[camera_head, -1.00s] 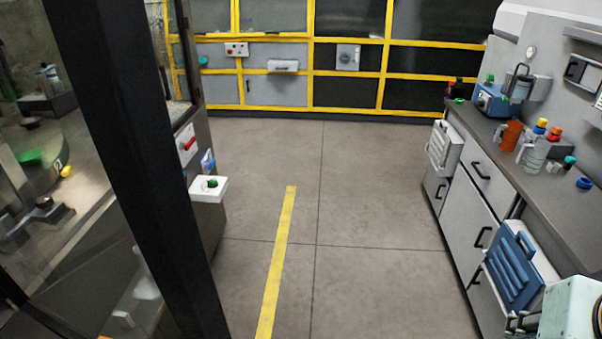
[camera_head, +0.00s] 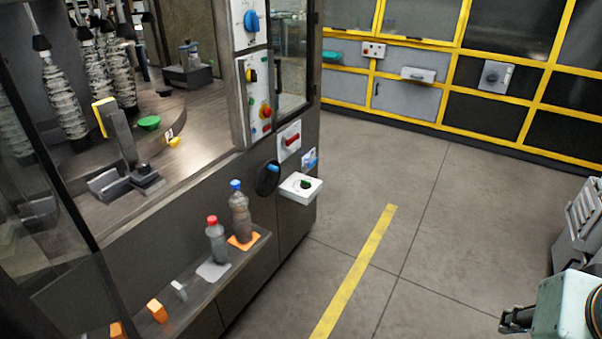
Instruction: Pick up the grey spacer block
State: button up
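A small light grey block (camera_head: 179,291), which looks like the spacer block, is on the low dark ledge (camera_head: 215,291) along the front of the machine, at the lower left. Orange blocks (camera_head: 157,310) are to its lower left. My gripper (camera_head: 508,320) shows in part at the bottom right, dark, beside my pale arm link. It is far to the right of the grey block, with open floor between them. Its fingertips are too small and cut off to tell whether they are open or shut.
A red-capped bottle (camera_head: 216,241) and a blue-capped bottle (camera_head: 240,213) stand on the ledge near the grey block. A white box (camera_head: 301,187) juts from the machine's corner. The floor with the yellow line (camera_head: 356,275) is clear. A grey cabinet unit (camera_head: 580,225) is at right.

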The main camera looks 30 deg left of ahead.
aim_at(178, 288)
jog(key=i+u, duration=0.15)
jog(key=u, duration=0.2)
jog(key=i+u, duration=0.2)
jog(key=u, duration=0.2)
jog(key=i+u, duration=0.2)
jog(key=u, duration=0.15)
